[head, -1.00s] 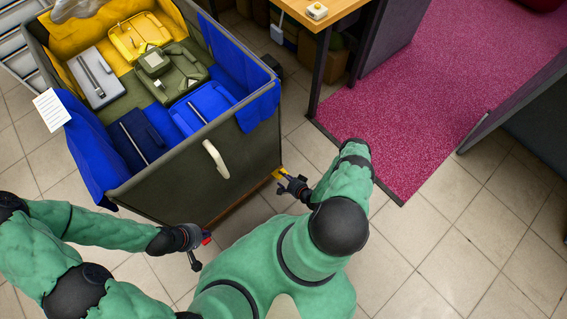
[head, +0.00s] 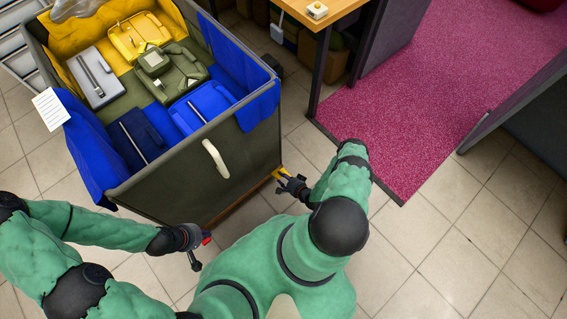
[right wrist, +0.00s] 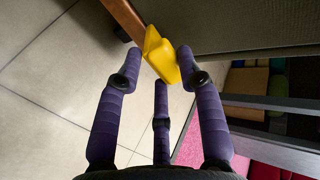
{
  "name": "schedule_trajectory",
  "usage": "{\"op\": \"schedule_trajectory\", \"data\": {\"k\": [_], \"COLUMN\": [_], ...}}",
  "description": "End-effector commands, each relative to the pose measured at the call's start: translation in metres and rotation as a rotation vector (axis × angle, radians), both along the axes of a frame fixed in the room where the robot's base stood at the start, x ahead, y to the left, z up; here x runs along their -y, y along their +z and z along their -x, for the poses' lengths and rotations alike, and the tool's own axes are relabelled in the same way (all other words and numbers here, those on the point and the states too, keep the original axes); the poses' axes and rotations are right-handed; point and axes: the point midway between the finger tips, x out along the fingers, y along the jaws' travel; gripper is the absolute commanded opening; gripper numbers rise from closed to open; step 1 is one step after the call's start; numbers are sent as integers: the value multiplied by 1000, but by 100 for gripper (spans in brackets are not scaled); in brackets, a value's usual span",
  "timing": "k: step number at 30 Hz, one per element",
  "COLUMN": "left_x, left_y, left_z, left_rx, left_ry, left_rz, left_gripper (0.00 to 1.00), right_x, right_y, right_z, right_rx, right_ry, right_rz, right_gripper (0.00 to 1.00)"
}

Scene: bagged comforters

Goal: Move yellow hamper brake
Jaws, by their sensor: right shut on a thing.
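The yellow hamper brake (head: 281,172) sits at the low right corner of the big dark hamper (head: 190,180). In the right wrist view the brake (right wrist: 160,55) is a bright yellow pedal at the end of a brown base rail. My right gripper (head: 286,178) is at the brake, and its purple fingers (right wrist: 162,70) are shut on it, with one finger on each side and a third below. My left gripper (head: 204,251) is in front of the hamper, apart from it, with its fingers spread and nothing visible between them.
The hamper holds several blue, green, yellow and grey bagged items and has a pale handle (head: 215,158) on its near side. A wooden table (head: 340,12) stands behind on the right, by a magenta carpet (head: 420,110). Tiled floor (head: 440,240) is clear at the right.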

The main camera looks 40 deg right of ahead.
Motion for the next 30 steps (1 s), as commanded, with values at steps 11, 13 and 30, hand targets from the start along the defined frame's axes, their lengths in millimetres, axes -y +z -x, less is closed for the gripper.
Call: {"op": "schedule_trajectory", "data": {"k": [11,13,30], "left_x": [0,0,0], "left_y": [0,0,-1], "left_z": [0,0,0], "left_rx": [0,0,0], "left_ry": [0,0,0], "left_rz": [0,0,0], "left_gripper": [0,0,0], "right_x": [4,4,6], "right_y": [-13,-15,-26], "right_z": [4,5,8], "right_rx": [173,200,333], "right_ry": [-3,-2,0], "right_rz": [-4,-6,-13], "right_gripper": [0,0,0]}}
